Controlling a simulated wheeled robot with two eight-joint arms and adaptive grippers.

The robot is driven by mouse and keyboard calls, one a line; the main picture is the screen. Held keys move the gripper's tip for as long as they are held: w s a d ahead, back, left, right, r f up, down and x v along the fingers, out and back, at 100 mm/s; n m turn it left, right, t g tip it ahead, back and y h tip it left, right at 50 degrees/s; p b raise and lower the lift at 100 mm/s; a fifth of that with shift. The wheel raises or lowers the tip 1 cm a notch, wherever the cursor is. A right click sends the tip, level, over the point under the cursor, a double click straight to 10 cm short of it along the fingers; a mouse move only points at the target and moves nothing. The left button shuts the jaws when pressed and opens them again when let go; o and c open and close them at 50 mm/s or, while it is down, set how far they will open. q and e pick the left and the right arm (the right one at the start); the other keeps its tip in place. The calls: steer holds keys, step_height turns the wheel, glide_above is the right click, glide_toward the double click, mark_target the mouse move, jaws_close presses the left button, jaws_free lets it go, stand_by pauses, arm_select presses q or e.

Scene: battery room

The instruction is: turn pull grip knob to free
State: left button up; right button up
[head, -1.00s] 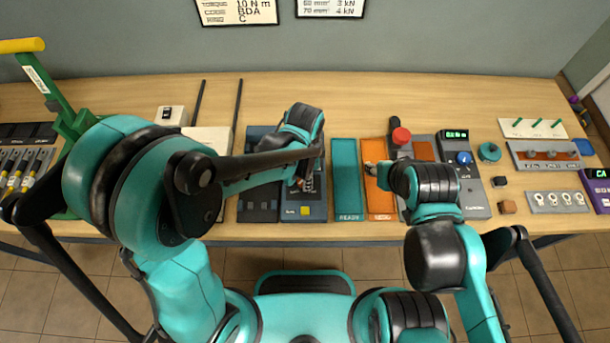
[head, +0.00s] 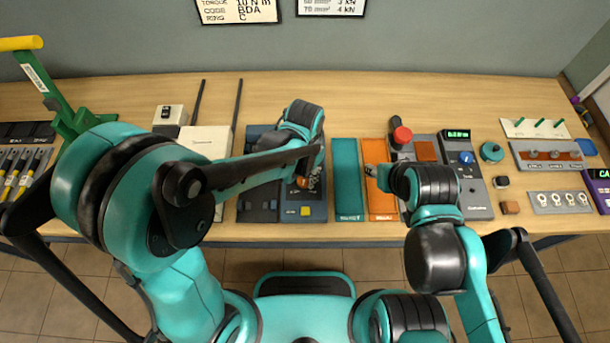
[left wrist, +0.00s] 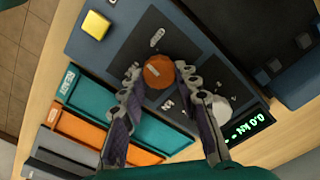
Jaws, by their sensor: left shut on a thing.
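The pull grip knob (left wrist: 159,72) is a round orange-brown knob with a pale mark on its top. It sits on a dark panel (left wrist: 205,72) with small white labels. My left gripper (left wrist: 159,69) has its two fingers on opposite sides of the knob and is shut on it. In the head view, the knob (head: 303,183) shows under my left wrist, partly hidden by the arm. My right gripper (head: 371,170) hangs over the orange tray; its fingers are too small to read.
A yellow button (left wrist: 96,25) and a pale round knob (left wrist: 219,107) flank the knob. A green-lit display (left wrist: 246,132) is near the pale knob. The teal tray (head: 347,180) and orange tray (head: 381,205) lie to the right.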

mark_target(303, 178)
arm_select(q)
steer(key=n, duration=0.5)
steer(key=shift+w+a+n+b, duration=0.1)
steer(key=shift+n+b, duration=0.2)
steer(key=n, duration=0.4)
steer(key=shift+n, duration=0.4)
steer(key=o, duration=1.2)
steer(key=shift+c, duration=0.2)
step_height(303, 178, up, 12)
steer(key=shift+a, duration=0.1)
